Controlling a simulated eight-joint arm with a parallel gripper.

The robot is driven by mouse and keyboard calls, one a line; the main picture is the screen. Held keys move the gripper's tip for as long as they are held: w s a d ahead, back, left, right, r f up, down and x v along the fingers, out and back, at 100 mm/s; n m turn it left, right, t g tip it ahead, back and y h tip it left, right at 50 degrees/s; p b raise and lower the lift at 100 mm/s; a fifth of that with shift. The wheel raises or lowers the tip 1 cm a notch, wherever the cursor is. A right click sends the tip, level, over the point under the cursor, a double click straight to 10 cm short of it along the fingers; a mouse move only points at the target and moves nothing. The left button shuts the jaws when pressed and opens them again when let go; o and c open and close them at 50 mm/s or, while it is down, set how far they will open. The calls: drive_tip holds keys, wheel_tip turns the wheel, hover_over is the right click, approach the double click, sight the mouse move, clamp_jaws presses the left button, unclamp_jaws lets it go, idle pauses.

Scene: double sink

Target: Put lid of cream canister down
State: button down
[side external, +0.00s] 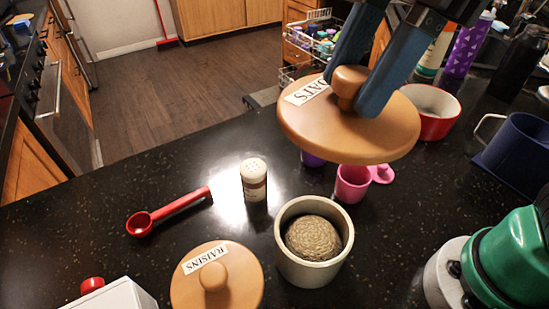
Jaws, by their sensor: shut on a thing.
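My gripper (354,90) is shut on the round knob of a wooden lid labelled OATS (345,138). The lid is held in the air, roughly level, above and a little right of the cream canister (284,263). The canister stands open and upright on the dark counter. It holds a brown, grainy heap (314,238). The lid and canister are apart in the picture.
A second wooden lid labelled RAISINS (197,285) is left of the canister. A shaker (254,181), red spoon (165,214), pink cup (352,184), red bowl (438,110) and dark blue mug (517,150) stand around. Bare counter (75,215) lies at left.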

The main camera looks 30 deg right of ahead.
sight(386, 133)
drive_tip(key=s+f+n+g, duration=0.1)
drive_tip(key=n, duration=0.2)
drive_tip(key=s+f+n+g, duration=0.1)
drive_tip(key=n, duration=0.2)
drive_tip(key=s+f+n+g, duration=0.1)
drive_tip(key=n, duration=0.2)
drive_tip(key=shift+s+a+f+h, duration=0.15)
drive_tip(key=shift+s+a+h, duration=0.15)
drive_tip(key=shift+a+h, duration=0.1)
drive_tip(key=s+d+f+n+g+h, duration=0.15)
drive_tip(key=s+f+n+h, duration=0.4)
drive_tip(key=n, duration=0.95)
drive_tip(key=shift+g, duration=0.35)
drive_tip(key=f, duration=1.8)
drive_tip(key=shift+s+a+f, duration=0.1)
drive_tip(key=shift+s+f, duration=0.1)
drive_tip(key=shift+s, duration=0.1)
drive_tip(key=shift+c, duration=2.4)
unclamp_jaws()
drive_tip(key=shift+r, duration=0.1)
